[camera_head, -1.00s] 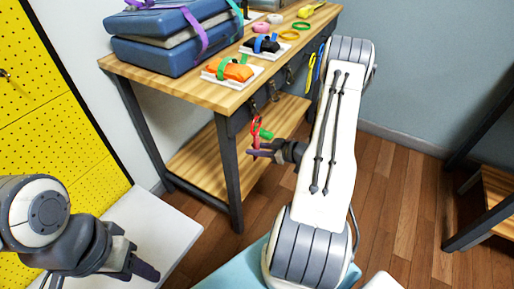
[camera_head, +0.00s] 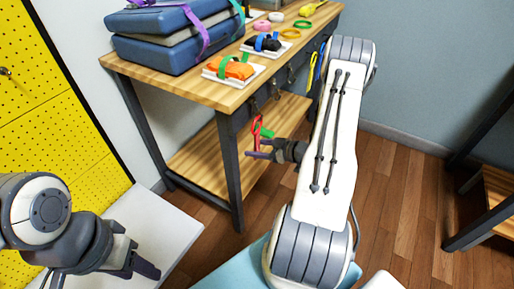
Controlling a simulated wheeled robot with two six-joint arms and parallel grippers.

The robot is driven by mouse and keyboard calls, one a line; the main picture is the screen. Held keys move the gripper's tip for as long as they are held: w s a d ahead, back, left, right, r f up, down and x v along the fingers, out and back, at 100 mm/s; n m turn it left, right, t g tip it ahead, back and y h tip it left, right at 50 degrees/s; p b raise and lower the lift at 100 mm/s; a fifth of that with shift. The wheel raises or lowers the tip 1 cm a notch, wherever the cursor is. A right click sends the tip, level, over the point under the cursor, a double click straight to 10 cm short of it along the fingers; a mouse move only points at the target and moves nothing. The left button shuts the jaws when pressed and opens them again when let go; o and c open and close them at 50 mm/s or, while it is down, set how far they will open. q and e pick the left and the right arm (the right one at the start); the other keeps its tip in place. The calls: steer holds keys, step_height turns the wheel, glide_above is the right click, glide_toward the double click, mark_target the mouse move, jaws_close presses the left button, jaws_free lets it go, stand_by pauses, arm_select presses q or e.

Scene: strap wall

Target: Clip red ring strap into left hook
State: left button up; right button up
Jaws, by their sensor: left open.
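The red ring strap (camera_head: 256,132) hangs upright just below the left hook (camera_head: 253,106) on the table's front edge. Its upper loop is close under the hook, but at this size I cannot tell whether it is clipped in. A green piece (camera_head: 267,133) shows beside the strap. My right gripper (camera_head: 262,149) is at the strap's lower end, its two dark fingers apart. I cannot tell whether the strap's end lies between them. My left gripper (camera_head: 139,267) is open and empty at the lower left, over a white surface, far from the strap.
The wooden table (camera_head: 190,93) carries blue cases (camera_head: 180,45) and white trays with orange (camera_head: 233,69) and black bundles. More hooks line its front edge, with a yellow strap (camera_head: 311,72) farther along. A yellow pegboard (camera_head: 50,110) stands at left.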

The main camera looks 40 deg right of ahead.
steer(key=p+v, duration=0.1)
steer(key=v, duration=0.9)
steer(key=shift+s+p, duration=0.2)
steer(key=shift+p, duration=0.2)
steer(key=shift+d+r, duration=0.1)
steer(key=shift+d, duration=0.05)
